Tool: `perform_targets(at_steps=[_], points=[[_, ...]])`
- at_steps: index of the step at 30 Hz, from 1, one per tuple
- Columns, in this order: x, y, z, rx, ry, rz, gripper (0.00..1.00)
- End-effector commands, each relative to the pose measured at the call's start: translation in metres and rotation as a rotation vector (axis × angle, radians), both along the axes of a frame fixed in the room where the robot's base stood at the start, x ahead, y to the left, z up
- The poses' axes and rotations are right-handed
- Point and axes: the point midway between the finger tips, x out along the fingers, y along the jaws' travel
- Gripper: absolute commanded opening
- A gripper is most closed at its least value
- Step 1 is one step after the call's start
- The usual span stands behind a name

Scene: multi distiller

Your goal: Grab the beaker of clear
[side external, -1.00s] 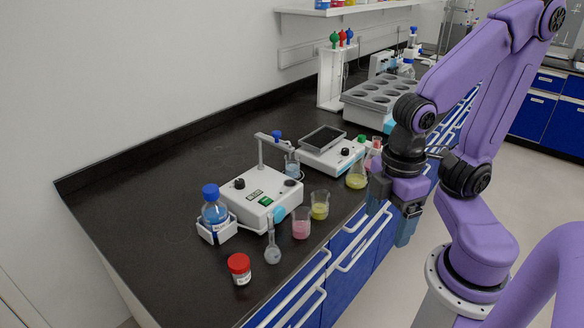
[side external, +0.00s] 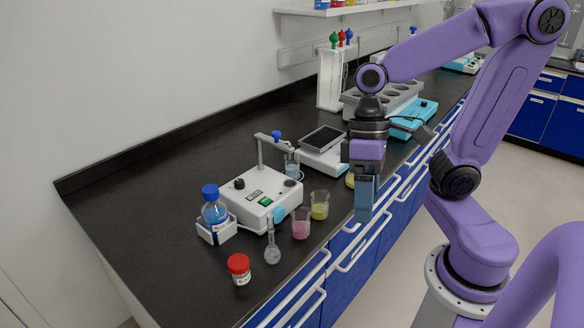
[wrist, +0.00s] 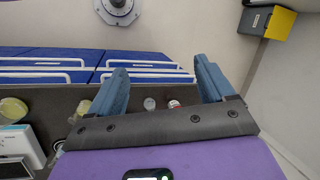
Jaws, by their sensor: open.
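A small glass beaker (side external: 291,165) with pale, nearly clear bluish liquid stands behind the white stirrer, by its support rod. I cannot tell for sure that this is the clear one. A narrow-necked glass flask (side external: 272,254) with clear greyish content stands near the front edge; a small clear vessel (wrist: 149,104) shows between my fingers in the wrist view. A pink beaker (side external: 301,226) and a yellow beaker (side external: 319,207) stand between it and my gripper. My gripper (side external: 366,206) is open and empty, above the counter's front edge, right of the yellow beaker.
The white stirrer (side external: 262,199) and a blue-capped bottle (side external: 214,209) stand left of the beakers. A red-capped jar (side external: 239,268) is nearest the front. A balance (side external: 322,145) and a rack (side external: 385,100) stand farther back. The counter's left part is bare.

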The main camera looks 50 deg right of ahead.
Motion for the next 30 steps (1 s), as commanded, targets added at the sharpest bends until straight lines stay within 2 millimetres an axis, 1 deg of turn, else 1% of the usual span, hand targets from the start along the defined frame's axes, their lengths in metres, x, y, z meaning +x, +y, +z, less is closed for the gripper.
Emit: perform_targets(at_steps=[1, 5, 9, 13, 17, 20, 23, 26, 30], points=[[0.008, 0.001, -0.001, 0.015, 0.035, -0.092, 0.82], [0.027, 0.006, -0.001, 0.066, 0.121, -0.323, 0.82], [0.053, 0.007, 0.000, 0.129, 0.209, -0.574, 0.82], [0.079, 0.005, 0.001, 0.198, 0.285, -0.809, 0.82], [0.108, -0.003, 0.003, 0.276, 0.357, -1.042, 0.82], [0.131, -0.013, 0.005, 0.344, 0.411, -1.221, 0.82], [0.154, -0.027, 0.007, 0.417, 0.464, -1.399, 0.82], [0.176, -0.045, 0.009, 0.499, 0.513, -1.576, 0.82], [0.203, -0.078, 0.012, 0.628, 0.576, -1.817, 0.82]])
